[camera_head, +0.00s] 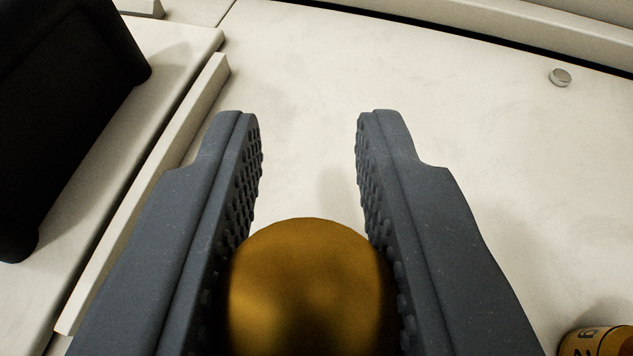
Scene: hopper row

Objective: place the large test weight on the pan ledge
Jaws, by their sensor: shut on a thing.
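My gripper (308,120) reaches up the picture from the bottom, with two dark grey fingers and knobbed pads. It is shut on a round, brass-coloured object (308,285), which looks like the large test weight. The weight sits low between the pads, and its lower part is cut off by the bottom edge. The fingertips reach past it over a pale surface (310,60). At the left is a raised pale ledge with a thin upright lip (150,185) along its edge; I cannot tell for sure that this is the pan ledge.
A black, padded-looking block (65,110) stands on the left ledge. A small silvery disc (560,77) lies at the upper right. A yellow cylinder with dark markings (597,342) is partly in view at the lower right. The pale surface between them is clear.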

